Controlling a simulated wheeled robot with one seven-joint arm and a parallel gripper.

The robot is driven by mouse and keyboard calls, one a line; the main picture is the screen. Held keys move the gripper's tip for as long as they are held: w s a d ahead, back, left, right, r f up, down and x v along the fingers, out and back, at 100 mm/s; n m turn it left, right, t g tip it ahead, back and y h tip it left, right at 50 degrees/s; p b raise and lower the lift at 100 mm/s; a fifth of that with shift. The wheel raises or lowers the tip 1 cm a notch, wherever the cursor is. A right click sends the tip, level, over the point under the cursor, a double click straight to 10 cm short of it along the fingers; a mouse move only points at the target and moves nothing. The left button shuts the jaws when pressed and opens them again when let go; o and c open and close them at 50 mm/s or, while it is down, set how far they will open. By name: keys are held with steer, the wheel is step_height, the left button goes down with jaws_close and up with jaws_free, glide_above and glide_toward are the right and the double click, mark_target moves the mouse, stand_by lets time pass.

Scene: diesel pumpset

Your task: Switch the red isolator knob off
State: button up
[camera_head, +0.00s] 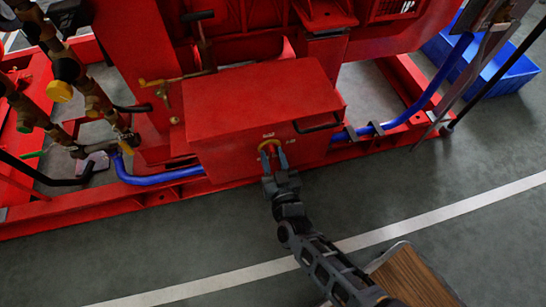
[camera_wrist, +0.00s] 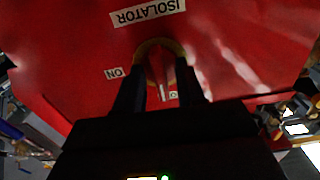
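The red isolator knob (camera_wrist: 160,68) sits inside a yellow ring (camera_wrist: 160,44) on the front face of a red box (camera_head: 255,105). In the head view the yellow ring (camera_head: 268,144) shows just beyond my fingertips, and the knob is too small to make out. My gripper (camera_head: 273,158) reaches the box front, with its fingers apart. In the wrist view the two dark fingers (camera_wrist: 162,80) stand on either side of the knob, over the ring's edge. I cannot tell whether they touch the knob. An upside-down ISOLATOR label (camera_wrist: 148,12) and an ON label (camera_wrist: 115,73) show nearby.
A dark handle (camera_head: 318,125) sticks out on the box's right. Blue hoses (camera_head: 160,178) run along the red base frame on both sides. A blue crate (camera_head: 485,70) stands at the upper right. The grey floor in front is mostly clear, with a white line (camera_head: 440,220).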

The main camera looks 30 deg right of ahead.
steer(key=p+v, duration=0.1)
steer(key=v, duration=0.7)
steer(key=shift+p, duration=0.3)
stand_by(0.3)
steer(key=s+a+r+n+g+y, duration=0.1)
steer(key=s+r+y, duration=0.1)
steer(key=s+r, duration=0.55)
steer(key=s+a+r+y, duration=0.1)
steer(key=s+r, duration=0.4)
steer(key=s, duration=0.6)
steer(key=s+d+r+n+g+y, duration=0.15)
steer(key=s+r, duration=0.25)
steer(key=r, duration=0.4)
steer(key=s+d+r+n+y, duration=0.1)
steer(key=s+d+r+n, duration=0.15)
steer(key=r, duration=0.55)
step_height(320, 180, up, 24)
steer(key=m+p, duration=0.1)
steer(key=p, duration=2.3)
steer(key=shift+s, duration=0.45)
steer(key=shift+d+r, duration=0.15)
